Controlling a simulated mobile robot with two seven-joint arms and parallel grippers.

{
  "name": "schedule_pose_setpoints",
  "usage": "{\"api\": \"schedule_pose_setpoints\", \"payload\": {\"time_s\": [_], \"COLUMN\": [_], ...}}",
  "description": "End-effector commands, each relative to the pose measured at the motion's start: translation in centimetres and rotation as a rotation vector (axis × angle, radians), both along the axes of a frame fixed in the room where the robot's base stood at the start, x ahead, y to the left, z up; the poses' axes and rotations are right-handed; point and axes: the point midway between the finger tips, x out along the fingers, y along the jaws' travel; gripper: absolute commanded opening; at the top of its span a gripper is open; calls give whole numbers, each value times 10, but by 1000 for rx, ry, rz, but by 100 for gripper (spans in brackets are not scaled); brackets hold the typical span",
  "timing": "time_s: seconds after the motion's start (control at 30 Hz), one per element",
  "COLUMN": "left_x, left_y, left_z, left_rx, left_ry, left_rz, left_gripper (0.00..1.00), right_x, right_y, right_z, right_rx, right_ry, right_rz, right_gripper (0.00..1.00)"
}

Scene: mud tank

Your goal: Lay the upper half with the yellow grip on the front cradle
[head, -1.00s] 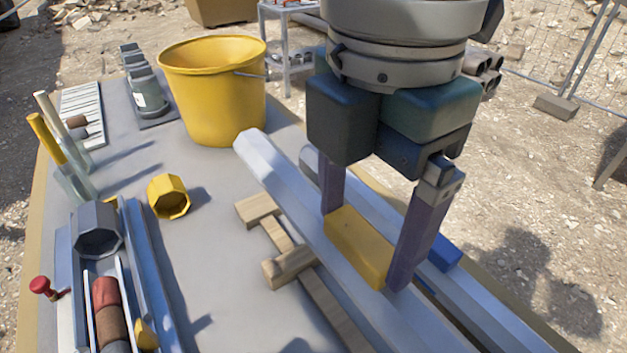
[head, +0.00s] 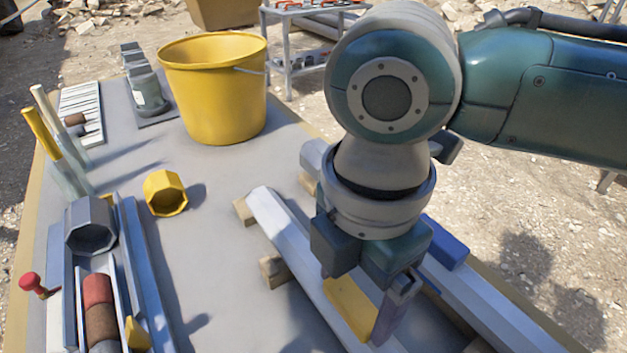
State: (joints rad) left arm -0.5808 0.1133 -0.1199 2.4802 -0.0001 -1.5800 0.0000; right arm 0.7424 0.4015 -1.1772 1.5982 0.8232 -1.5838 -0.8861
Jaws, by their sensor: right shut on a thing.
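The upper half with the yellow grip is a long grey faceted half-tube (head: 283,235). My right gripper (head: 357,314) is shut on its yellow grip (head: 345,303), one finger on each side. The half lies lengthwise above the wooden front cradle (head: 272,271), whose block ends (head: 242,211) show at its left side. I cannot tell whether the half touches the wood. Its near end runs out of the bottom of the picture. A similar grey half with a blue grip (head: 446,241) lies behind it, partly hidden by my right arm. My left gripper is not in view.
A yellow bucket (head: 213,95) stands at the back of the table. A yellow ring (head: 165,193) lies left of the cradle. At the front left are a grey faceted tube (head: 91,228) and a tray with red and brown cores (head: 99,290). The tabletop (head: 215,250) between is clear.

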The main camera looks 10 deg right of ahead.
Motion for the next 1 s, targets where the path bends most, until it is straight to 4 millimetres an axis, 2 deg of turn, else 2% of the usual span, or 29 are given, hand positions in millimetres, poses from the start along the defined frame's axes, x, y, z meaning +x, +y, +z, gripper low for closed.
{"api": "schedule_pose_setpoints", "payload": {"time_s": [0.33,0.37,0.43,0.47,0.77,0.87,1.0], "left_x": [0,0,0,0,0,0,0], "left_y": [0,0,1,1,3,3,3], "left_z": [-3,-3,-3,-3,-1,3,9], "left_rx": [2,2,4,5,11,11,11], "left_ry": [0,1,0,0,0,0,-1], "left_rz": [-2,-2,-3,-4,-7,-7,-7], "left_gripper": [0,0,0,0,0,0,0], "right_x": [1,0,0,0,0,1,1], "right_y": [1,0,0,0,0,0,1], "right_z": [-9,-10,-9,-9,-4,9,40], "right_rx": [2,0,0,0,0,2,2], "right_ry": [-2,0,0,0,-1,-2,-3], "right_rz": [-1,-1,0,0,0,-1,1], "right_gripper": [0,89,97,100,100,100,100]}}
